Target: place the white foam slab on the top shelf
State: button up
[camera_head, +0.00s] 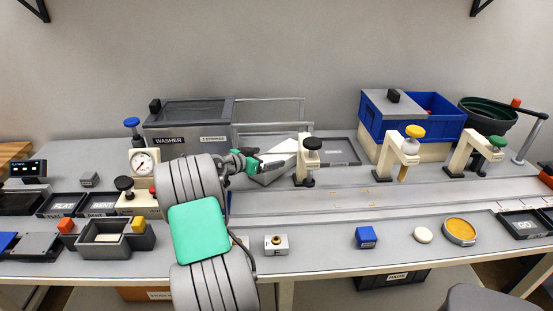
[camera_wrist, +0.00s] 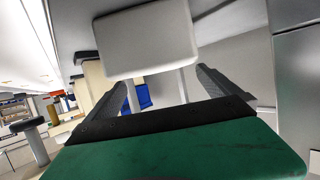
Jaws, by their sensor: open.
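The white foam slab (camera_wrist: 147,42) fills the upper middle of the wrist view, in front of my gripper (camera_wrist: 165,92). In the head view a white piece that looks like the slab (camera_head: 286,147) is just right of my gripper (camera_head: 268,164), behind the counter's middle. My jaws are apart, with the slab beyond or between the fingertips; I cannot tell whether they touch it. A pale open frame (camera_head: 270,101) stands behind, right of the washer. I cannot tell whether its upper level is the top shelf.
The grey washer (camera_head: 187,124) stands left of my gripper. A cream post with a black knob (camera_head: 307,160) is close on the right. A dark tray (camera_head: 340,152) lies beyond it. A blue bin (camera_head: 435,105) stands at back right. The long grey track (camera_head: 350,199) is mostly clear.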

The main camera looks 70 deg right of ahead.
aim_at(275, 156)
jog(key=x, duration=0.5)
jog(key=shift+d+f+p, duration=0.2)
jog(key=shift+d+p, duration=0.05)
jog(key=shift+p, duration=0.15)
jog(key=shift+c, duration=0.2)
jog(key=c, duration=1.4)
